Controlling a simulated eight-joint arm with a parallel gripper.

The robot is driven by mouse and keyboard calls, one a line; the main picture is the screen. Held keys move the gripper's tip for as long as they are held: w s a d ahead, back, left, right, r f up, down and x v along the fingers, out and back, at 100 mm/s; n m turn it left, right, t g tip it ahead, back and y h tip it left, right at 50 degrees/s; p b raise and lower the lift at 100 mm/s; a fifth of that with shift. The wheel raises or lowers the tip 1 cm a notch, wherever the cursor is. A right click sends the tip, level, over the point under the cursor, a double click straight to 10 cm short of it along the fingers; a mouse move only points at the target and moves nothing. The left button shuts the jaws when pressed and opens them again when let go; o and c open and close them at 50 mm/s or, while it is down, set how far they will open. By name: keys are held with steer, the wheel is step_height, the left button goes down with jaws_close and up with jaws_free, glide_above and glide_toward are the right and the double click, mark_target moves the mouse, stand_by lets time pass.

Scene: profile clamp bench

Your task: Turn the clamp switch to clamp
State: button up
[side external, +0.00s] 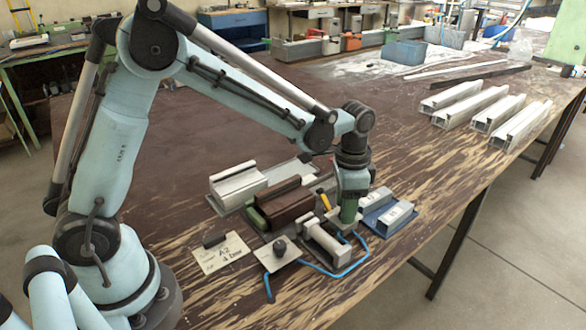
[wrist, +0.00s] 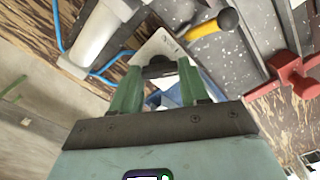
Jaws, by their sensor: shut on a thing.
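My gripper (side external: 346,222) points down just beyond the silver clamp (side external: 325,243) in the side view. In the wrist view, the green fingers of my gripper (wrist: 160,80) are shut on a small dark knob (wrist: 158,70), which looks like the clamp switch. A pale lettered plate (wrist: 160,46) shows close beyond the knob. The fingers hide part of the knob, and its turned position is not clear. The silver clamp body (wrist: 98,32) is left of the fingers in the wrist view. In the side view the gripper hides the held knob.
A yellow handle (wrist: 212,30) and a red part (wrist: 295,75) are near the gripper. A blue tray (side external: 378,227) with white blocks stands right of it. A blue hose (side external: 318,272) curves around the clamp. A plate with a black knob (side external: 280,246) lies in front left.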

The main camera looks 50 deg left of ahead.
steer(key=m, duration=0.5)
stand_by(0.8)
steer(key=o, duration=1.1)
steer(key=shift+c, duration=0.2)
steer(key=shift+r, duration=0.1)
step_height(320, 180, up, 12)
steer(key=s+a+f+n+t, duration=0.1)
steer(key=s+a+n+t, duration=0.2)
steer(key=s+n, duration=0.3)
steer(key=s+a+f+n+t, duration=0.1)
steer(key=s+a+n+t, duration=0.3)
steer(key=s, duration=0.3)
steer(key=shift+s+n, duration=0.3)
steer(key=shift+n, duration=0.6)
